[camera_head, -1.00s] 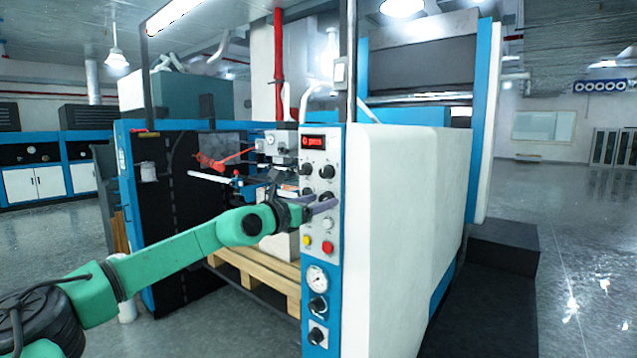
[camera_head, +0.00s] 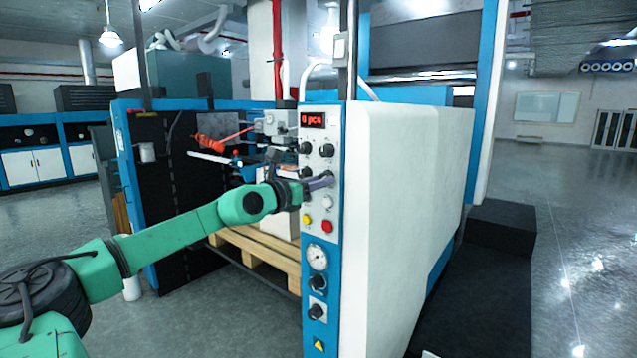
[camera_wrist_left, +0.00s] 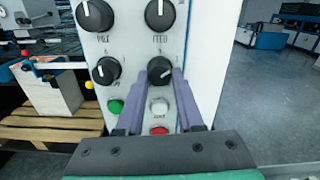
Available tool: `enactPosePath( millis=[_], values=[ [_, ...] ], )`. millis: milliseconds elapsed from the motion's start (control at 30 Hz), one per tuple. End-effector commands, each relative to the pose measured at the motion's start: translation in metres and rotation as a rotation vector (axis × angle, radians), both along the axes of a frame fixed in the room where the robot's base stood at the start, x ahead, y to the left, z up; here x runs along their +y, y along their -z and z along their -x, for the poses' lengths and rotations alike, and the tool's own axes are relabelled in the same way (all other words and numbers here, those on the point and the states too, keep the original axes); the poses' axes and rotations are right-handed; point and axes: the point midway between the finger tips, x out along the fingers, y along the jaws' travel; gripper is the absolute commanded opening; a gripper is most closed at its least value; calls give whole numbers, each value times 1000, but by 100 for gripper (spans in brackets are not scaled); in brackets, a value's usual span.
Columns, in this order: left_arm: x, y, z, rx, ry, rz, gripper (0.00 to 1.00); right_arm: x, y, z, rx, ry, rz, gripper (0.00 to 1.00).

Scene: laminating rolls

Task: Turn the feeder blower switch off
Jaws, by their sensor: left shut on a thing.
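The tall control panel (camera_head: 335,220) on the machine's front edge carries black rotary knobs, coloured buttons and a red-lit display (camera_head: 313,120). My left gripper (camera_head: 324,182) reaches it from the left. In the left wrist view its two purple-grey fingers (camera_wrist_left: 161,75) are shut on the black rotary knob (camera_wrist_left: 160,68) in the right column, one finger on each side. The fingers cover most of that knob's label, so I cannot read it. A knob marked FEED (camera_wrist_left: 160,12) sits right above it. My right gripper is not in view.
Just below the gripped knob are a white button (camera_wrist_left: 158,107) and a red button (camera_wrist_left: 159,131); a green button (camera_wrist_left: 115,106) lies to the left. A similar knob (camera_wrist_left: 105,70) is close on the left. A wooden pallet (camera_head: 255,262) stands behind the arm.

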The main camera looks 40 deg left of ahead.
Motion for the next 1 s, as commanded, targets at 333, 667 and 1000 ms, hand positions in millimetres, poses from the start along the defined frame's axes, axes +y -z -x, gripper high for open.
enactPosePath(
  millis=[333,667,1000],
  values=[
    [0,-1,0,-9,-2,276,0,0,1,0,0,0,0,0],
    [0,-2,0,-17,-1,589,0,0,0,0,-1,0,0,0],
    [0,-3,0,-24,-2,842,0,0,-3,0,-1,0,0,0]
  ],
)
